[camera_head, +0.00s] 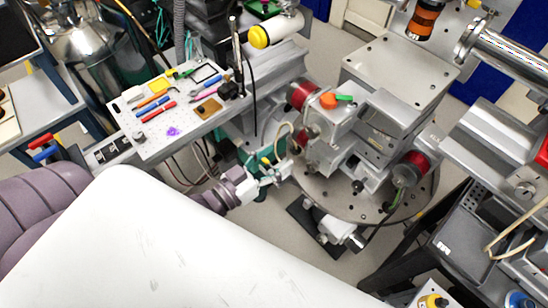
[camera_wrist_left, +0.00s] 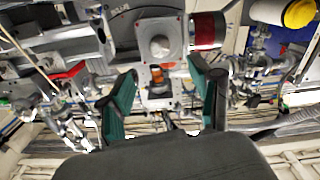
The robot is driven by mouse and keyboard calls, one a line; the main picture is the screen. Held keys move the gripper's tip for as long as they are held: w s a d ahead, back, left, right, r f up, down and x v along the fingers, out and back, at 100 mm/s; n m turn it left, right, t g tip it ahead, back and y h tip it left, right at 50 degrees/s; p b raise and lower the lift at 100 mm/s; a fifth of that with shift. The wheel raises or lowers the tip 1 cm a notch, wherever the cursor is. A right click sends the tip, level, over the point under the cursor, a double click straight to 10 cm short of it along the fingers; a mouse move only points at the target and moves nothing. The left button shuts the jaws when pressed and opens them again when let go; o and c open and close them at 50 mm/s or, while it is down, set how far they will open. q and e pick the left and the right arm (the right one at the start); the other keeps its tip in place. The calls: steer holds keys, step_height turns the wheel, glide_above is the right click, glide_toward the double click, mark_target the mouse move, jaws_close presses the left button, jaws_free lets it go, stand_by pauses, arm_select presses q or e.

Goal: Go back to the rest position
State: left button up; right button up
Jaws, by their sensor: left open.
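My left gripper (camera_head: 267,160) reaches in from the left, beside the round stage (camera_head: 400,207) with its motors. Its two teal fingers also show in the left wrist view (camera_wrist_left: 162,68), spread apart with nothing held between them. Beyond the fingers in that view is a grey block with a round boss (camera_wrist_left: 160,46) and a red-banded motor (camera_wrist_left: 207,30). I cannot tell whether the fingertips touch the stage hardware. My right gripper is in neither view.
A white perforated board (camera_head: 150,140) with pens and small tools lies left of the gripper. A yellow-capped cylinder (camera_head: 259,37) is above it. A metal tube (camera_head: 505,55) and grey equipment crowd the right. Cables hang near the gripper.

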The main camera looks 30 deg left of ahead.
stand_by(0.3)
arm_select(q)
steer(key=s+a+f+g+y, duration=0.2)
steer(key=f, duration=0.9)
steer(key=s+a+f+g+y, duration=0.1)
steer(key=s+a+f+g, duration=0.15)
steer(key=f, duration=0.75)
steer(key=s+a+f+g+y, duration=0.1)
steer(key=s+f+g+y, duration=0.15)
steer(key=f, duration=0.85)
steer(key=s+f+g, duration=0.4)
steer(key=s+f, duration=0.5)
steer(key=s, duration=0.3)
steer(key=s+d+f+g, duration=0.1)
steer(key=s+f+g, duration=0.4)
steer(key=s+f, duration=0.4)
steer(key=s, duration=0.3)
steer(key=shift+s+f+y, duration=0.35)
steer(key=shift+d, duration=0.1)
